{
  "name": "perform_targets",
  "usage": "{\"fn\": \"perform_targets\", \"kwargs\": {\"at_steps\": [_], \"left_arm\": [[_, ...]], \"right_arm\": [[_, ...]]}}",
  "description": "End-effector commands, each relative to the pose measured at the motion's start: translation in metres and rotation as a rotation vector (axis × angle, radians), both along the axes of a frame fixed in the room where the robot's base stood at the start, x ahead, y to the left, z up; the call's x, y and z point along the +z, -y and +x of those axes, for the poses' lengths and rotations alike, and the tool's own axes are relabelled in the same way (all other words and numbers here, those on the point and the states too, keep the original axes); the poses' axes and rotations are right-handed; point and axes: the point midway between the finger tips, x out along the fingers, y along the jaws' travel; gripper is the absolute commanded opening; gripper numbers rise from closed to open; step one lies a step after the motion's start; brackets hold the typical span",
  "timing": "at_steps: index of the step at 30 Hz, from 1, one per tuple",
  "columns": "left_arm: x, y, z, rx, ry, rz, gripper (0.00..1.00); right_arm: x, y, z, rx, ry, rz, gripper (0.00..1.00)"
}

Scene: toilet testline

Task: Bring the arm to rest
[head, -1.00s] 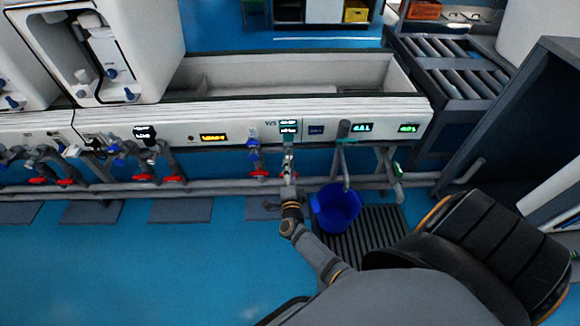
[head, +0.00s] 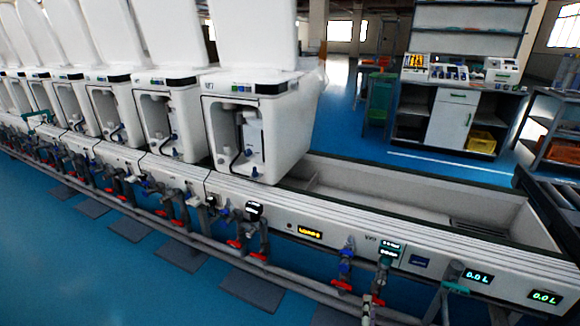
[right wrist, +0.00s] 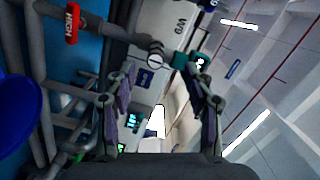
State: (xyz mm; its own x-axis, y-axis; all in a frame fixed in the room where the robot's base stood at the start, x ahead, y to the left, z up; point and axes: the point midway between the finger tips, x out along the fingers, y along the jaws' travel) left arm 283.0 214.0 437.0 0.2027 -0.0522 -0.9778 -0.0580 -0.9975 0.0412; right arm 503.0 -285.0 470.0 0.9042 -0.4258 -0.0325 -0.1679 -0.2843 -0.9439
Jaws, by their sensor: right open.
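My right gripper (right wrist: 162,100) is open in the right wrist view, its two fingers apart with nothing held between them. Beyond the fingers is the white front panel (right wrist: 150,45) of the test line, with a teal fitting (right wrist: 190,60). Most of my right arm is out of that view. My left gripper is not in view.
White toilet units (head: 262,135) stand in a row on the long bench, left of an empty trough (head: 400,200). Red-handled valves (head: 236,243) and pipes run below the panel. A blue bucket (right wrist: 15,115) is at the left of the wrist view. Blue floor (head: 120,270) is open in front.

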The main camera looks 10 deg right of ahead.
Motion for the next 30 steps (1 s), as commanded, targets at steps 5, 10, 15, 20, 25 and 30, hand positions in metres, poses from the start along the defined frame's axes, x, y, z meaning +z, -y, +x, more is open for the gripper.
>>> {"fn": "perform_targets", "kwargs": {"at_steps": [5,10,15,20,25,30], "left_arm": [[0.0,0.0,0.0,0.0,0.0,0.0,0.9],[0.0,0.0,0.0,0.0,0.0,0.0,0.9],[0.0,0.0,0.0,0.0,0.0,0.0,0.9],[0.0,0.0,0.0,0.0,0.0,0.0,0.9],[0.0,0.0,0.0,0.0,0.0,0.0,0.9],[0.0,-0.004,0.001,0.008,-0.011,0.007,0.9]], "right_arm": [[-0.004,-0.069,-0.002,0.44,-0.27,-0.211,0.53],[-0.028,-0.11,-0.055,0.819,-0.615,-0.463,0.53],[-0.041,-0.11,-0.11,1.018,-0.872,-0.614,0.53],[-0.043,-0.098,-0.155,1.137,-1.071,-0.703,0.53],[-0.037,-0.08,-0.2,1.229,-1.265,-0.767,0.53],[-0.033,-0.066,-0.219,1.261,-1.374,-0.78,0.53]]}}
